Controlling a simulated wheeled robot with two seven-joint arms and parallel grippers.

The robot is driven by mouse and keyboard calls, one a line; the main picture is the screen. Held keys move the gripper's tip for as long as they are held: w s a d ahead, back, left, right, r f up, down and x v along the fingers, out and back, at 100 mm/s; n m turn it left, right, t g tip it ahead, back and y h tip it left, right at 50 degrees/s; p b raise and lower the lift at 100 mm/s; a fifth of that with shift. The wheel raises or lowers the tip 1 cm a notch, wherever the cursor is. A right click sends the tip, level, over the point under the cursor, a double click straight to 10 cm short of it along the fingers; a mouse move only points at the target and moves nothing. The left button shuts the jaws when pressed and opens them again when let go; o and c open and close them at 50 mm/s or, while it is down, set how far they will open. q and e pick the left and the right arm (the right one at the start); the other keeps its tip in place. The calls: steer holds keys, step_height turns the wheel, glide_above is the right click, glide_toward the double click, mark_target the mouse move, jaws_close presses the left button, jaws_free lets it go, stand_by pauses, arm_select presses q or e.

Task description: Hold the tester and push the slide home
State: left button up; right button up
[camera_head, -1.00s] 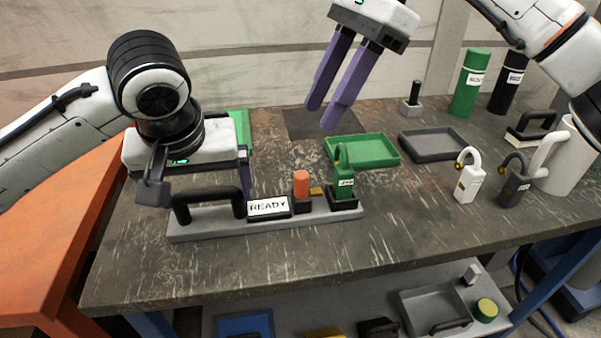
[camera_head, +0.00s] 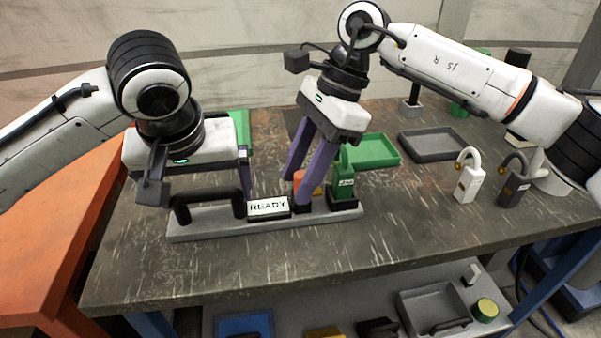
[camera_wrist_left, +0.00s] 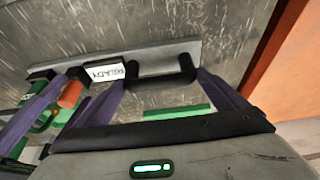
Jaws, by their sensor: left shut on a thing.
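My left gripper (camera_head: 207,186) is shut on the handle; the left wrist view shows a purple finger at each end of the handle (camera_wrist_left: 160,81). My right gripper (camera_head: 296,193) has its purple fingers apart, low beside the orange slide. One finger partly hides the slide, so contact cannot be told.
A green tray (camera_head: 380,151) and a dark grey tray (camera_head: 433,146) lie behind. White (camera_head: 468,183) and dark (camera_head: 513,188) padlocks stand at right. An orange surface (camera_head: 70,225) adjoins at left. The table's front strip is clear.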

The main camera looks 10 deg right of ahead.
arm_select(q)
steer(key=shift+r, duration=0.1)
arm_select(e)
jaws_close()
steer(key=shift+d, duration=1.45)
steer(key=shift+c, duration=1.7)
jaws_free()
steer(key=shift+w, duration=0.1)
steer(key=o, duration=0.3)
steer(key=shift+a, duration=0.1)
steer(key=shift+o, duration=0.2)
steer(key=v, duration=1.2)
